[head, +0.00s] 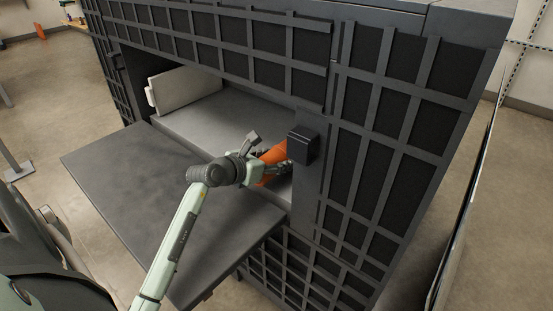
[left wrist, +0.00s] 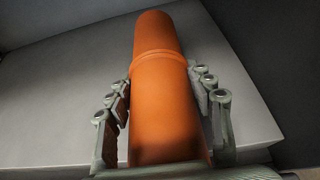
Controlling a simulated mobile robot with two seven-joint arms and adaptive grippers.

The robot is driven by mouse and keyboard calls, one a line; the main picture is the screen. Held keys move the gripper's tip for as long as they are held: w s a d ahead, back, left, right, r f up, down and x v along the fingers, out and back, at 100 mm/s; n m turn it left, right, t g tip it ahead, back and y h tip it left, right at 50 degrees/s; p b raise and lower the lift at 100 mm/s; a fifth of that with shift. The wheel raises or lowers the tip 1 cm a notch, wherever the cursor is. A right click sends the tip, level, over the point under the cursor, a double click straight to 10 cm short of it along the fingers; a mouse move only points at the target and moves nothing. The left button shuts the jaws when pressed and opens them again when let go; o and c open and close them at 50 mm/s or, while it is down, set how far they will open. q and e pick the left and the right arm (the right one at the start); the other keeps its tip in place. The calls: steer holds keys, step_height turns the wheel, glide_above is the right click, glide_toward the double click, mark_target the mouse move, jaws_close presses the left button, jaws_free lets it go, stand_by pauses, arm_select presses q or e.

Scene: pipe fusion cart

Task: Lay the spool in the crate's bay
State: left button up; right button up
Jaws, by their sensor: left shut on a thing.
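The orange spool (head: 272,164) is partly inside the open bay of the dark, grid-sided crate (head: 236,42), at the bay's right end. My left gripper (head: 258,170) is shut on the spool. In the left wrist view, the gripper's fingers (left wrist: 163,90) stand on both sides of the spool (left wrist: 160,60), which lies lengthwise with a raised ring around it. The grey bay floor (head: 205,118) shows beneath and beside it. The right part of the spool is hidden behind the crate's front post. I cannot tell whether the spool touches the floor. My right gripper is not in view.
A dark flap (head: 150,185) lies folded out below the bay opening, under my left arm. A black latch block (head: 304,146) sits on the post close right of the spool. A pale panel (head: 185,88) stands at the bay's left end. The bay's middle is clear.

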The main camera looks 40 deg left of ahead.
arm_select(q)
steer(key=shift+f+b, duration=0.35)
steer(key=shift+f, duration=0.15)
stand_by(0.3)
steer(key=o, duration=1.5)
steer(key=shift+f, duration=0.1)
steer(key=shift+s, duration=0.1)
steer(key=v, duration=1.2)
